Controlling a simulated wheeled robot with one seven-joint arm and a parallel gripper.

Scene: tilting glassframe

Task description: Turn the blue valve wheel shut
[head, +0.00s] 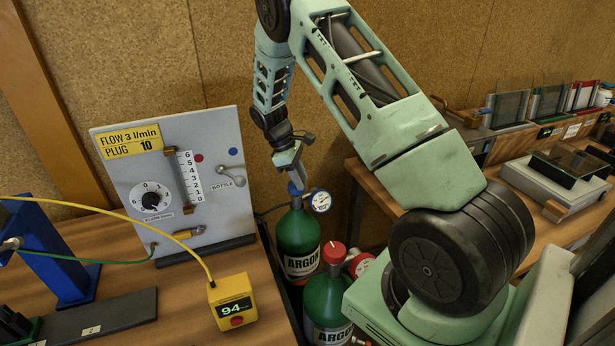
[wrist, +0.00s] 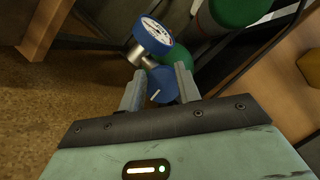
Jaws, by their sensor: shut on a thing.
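The blue valve wheel (head: 294,188) sits on top of a green argon bottle (head: 298,240) that stands in the gap between the two benches. In the wrist view the blue wheel (wrist: 162,86) has a white mark on its face and lies between my two fingers. My gripper (head: 292,172) reaches down from above and is shut on the wheel; it also shows in the wrist view (wrist: 158,84). A round pressure gauge (head: 320,201) is fixed beside the wheel, and its face shows in the wrist view (wrist: 153,36).
The flow panel (head: 180,180) reads "FLOW 3 l/min, PLUG 10". The right bench (head: 520,140) holds racks and a scale-like box.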

